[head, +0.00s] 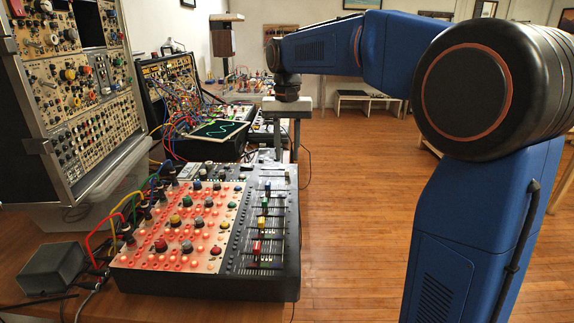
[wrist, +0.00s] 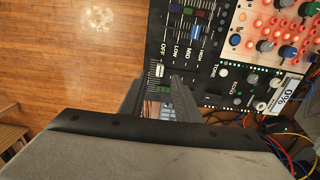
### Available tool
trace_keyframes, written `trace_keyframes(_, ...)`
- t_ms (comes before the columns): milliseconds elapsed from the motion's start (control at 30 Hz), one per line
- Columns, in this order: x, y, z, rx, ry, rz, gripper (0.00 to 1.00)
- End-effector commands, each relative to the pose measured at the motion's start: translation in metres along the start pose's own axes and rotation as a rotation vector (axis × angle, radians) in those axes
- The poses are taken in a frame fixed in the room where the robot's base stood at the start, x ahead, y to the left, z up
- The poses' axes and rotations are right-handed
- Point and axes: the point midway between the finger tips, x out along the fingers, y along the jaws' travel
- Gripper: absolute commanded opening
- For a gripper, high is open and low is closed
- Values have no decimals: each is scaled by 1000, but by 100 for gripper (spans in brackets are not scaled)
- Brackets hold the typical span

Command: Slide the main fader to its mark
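The mixing console (head: 215,230) stands on the bench, with a dark fader strip along its right side. In the wrist view a white fader cap (wrist: 159,70) sits by the printed word OFF; LOW, MID and HIGH follow to the right. I take this cap as the main fader. My gripper (wrist: 157,92) is open, its two dark fingers apart, with the white cap just beyond the gap between their tips. I cannot tell whether they touch the panel. In the head view my gripper (head: 287,140) points down at the console's far end. Which mark is meant is unclear.
Blue (wrist: 196,31) and green (wrist: 188,10) fader caps lie beside the white one. A red cap (head: 256,247) and a yellow cap (head: 261,222) are nearer the front. Patch cables and a small tilted screen (head: 220,130) stand left of my gripper. Open floor lies right.

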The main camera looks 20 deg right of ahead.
Motion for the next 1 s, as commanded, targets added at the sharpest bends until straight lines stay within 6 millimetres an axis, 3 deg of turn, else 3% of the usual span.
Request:
trace_keyframes(300, 40, 0, 0, 0, -1, 1, 30)
trace_keyframes(700, 47, 0, 0, 0, 0, 0, 30)
trace_keyframes(733, 47, 0, 0, 0, 0, 0, 27)
trace_keyframes(833, 47, 0, 0, 0, 0, 0, 3)
trace_keyframes(867, 47, 0, 0, 0, 0, 0, 0)
trace_keyframes(1000, 47, 0, 0, 0, 0, 0, 0)
